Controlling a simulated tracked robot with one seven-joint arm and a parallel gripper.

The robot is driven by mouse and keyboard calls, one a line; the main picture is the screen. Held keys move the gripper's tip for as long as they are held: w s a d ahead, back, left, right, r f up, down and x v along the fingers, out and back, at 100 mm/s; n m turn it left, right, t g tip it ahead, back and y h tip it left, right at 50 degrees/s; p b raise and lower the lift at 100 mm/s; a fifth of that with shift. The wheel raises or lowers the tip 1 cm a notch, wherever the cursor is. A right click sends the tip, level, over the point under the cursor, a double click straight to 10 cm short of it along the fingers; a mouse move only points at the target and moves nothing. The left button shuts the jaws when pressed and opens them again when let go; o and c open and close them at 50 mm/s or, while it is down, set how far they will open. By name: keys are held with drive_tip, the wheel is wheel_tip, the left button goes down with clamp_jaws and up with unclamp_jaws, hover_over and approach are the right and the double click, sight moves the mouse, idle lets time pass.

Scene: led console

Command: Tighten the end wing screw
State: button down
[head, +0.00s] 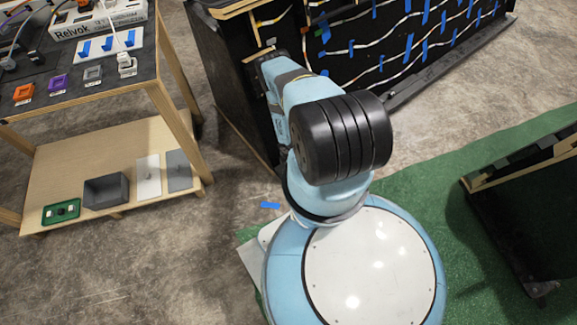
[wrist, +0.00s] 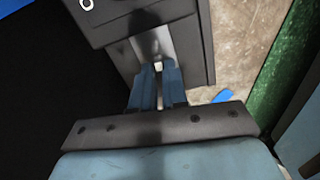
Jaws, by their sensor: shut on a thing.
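In the wrist view my gripper (wrist: 158,72) has its two blue fingers close together against a dark grey end piece (wrist: 195,50) with a pale metal strip. A small pale bit, the end wing screw (wrist: 158,66), shows between the fingertips. The fingers are shut on it and hide most of it, so its turn angle cannot be told. In the head view my arm reaches to the near left end of the black console (head: 235,75). My gripper and the screw are hidden there behind the arm.
A wooden bench (head: 165,90) at left carries coloured blocks and a white power strip (head: 100,20). Its lower shelf (head: 100,150) holds a grey box (head: 105,190) and flat plates. Another dark cabinet (head: 525,210) stands at right. Concrete floor between bench and my base is mostly clear.

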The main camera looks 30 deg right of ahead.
drive_tip(key=m, duration=0.4)
drive_tip(key=shift+m, duration=0.4)
drive_tip(key=m, duration=0.3)
drive_tip(key=shift+s+m, duration=0.1)
drive_tip(key=shift+m, duration=0.2)
drive_tip(key=m, duration=0.4)
drive_tip(key=shift+a, duration=0.1)
drive_tip(key=shift+a+m, duration=0.1)
drive_tip(key=shift+m, duration=1.9)
drive_tip(key=c, duration=1.1)
unclamp_jaws()
drive_tip(key=shift+s, duration=0.1)
drive_tip(key=shift+c, duration=0.2)
